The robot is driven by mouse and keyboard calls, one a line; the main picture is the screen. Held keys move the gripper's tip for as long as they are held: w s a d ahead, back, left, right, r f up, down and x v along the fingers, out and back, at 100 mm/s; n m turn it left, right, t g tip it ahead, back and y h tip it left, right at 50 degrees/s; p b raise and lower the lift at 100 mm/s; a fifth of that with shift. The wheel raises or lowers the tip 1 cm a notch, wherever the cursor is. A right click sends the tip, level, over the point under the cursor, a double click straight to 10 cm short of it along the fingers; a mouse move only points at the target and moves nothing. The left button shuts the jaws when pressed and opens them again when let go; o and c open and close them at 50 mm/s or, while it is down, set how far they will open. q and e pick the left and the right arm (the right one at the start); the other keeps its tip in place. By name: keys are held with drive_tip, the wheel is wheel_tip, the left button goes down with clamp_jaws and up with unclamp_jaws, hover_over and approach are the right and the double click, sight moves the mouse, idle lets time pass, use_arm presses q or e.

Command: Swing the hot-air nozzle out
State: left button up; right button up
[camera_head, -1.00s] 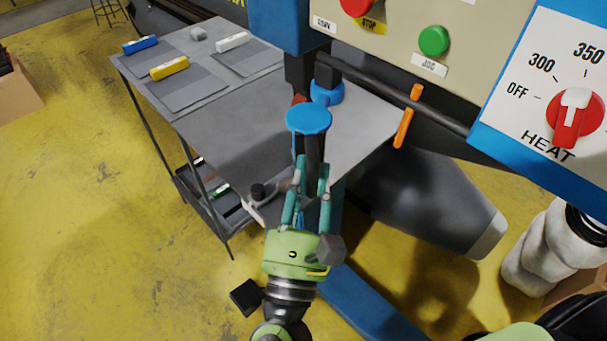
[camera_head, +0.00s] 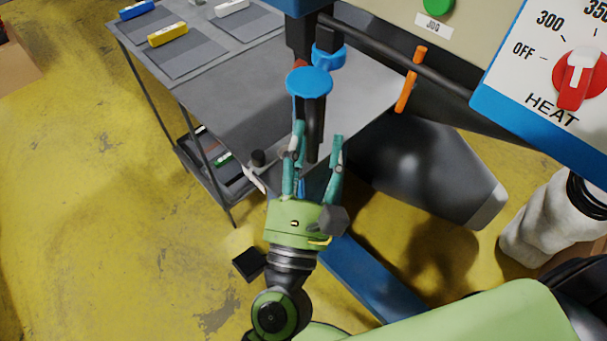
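My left gripper (camera_head: 319,133) is open, its two teal fingers spread and pointing up the picture. A black post with a flat blue round cap (camera_head: 310,82) stands between and beyond the fingertips, with a gap to the right finger. It hangs by the machine's grey plate, near a blue collar (camera_head: 328,56). I cannot tell for sure whether this post is part of the hot-air nozzle. An orange-handled lever (camera_head: 411,80) sits on a dark bar to the right. My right gripper is not in view.
The HEAT panel (camera_head: 545,70) with its red knob (camera_head: 578,77) is at the upper right. A grey table (camera_head: 205,55) carries blue, yellow and white items. A dark grey rounded body (camera_head: 430,180) and white rolls (camera_head: 550,220) stand right.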

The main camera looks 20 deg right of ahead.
use_arm(q)
drive_tip(key=v, duration=1.1)
drive_tip(key=shift+s, duration=0.2)
drive_tip(key=shift+a, duration=0.1)
